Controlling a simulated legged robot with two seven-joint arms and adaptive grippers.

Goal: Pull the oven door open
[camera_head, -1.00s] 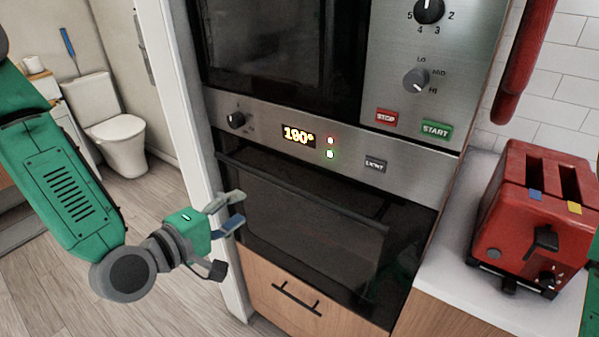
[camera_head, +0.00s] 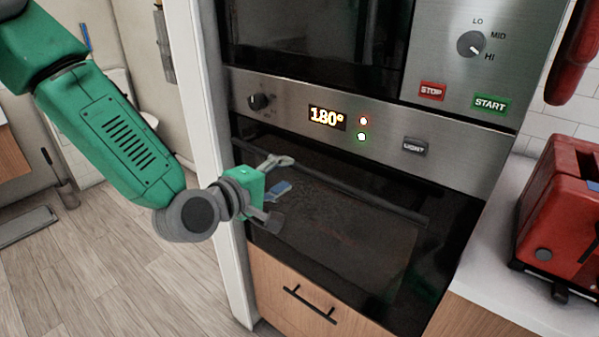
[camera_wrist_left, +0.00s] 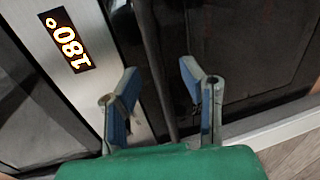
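The oven door (camera_head: 345,235) is dark glass and looks shut, below a steel panel reading 180°. Its dark bar handle (camera_head: 350,188) runs across the top of the door. My left gripper (camera_head: 285,174) is in front of the handle's left part, with its fingers apart. In the left wrist view, the open left gripper (camera_wrist_left: 160,85) has blue-padded fingers on either side of the dark handle bar (camera_wrist_left: 153,60), which runs between them. I cannot tell whether the fingers touch the bar. My right gripper is not in view.
A microwave (camera_head: 315,35) sits above the oven, and a drawer with a black handle (camera_head: 308,305) below. A red toaster (camera_head: 570,205) stands on the counter at right. A white panel edge (camera_head: 205,150) borders the oven's left side. Wooden floor (camera_head: 110,270) is open at left.

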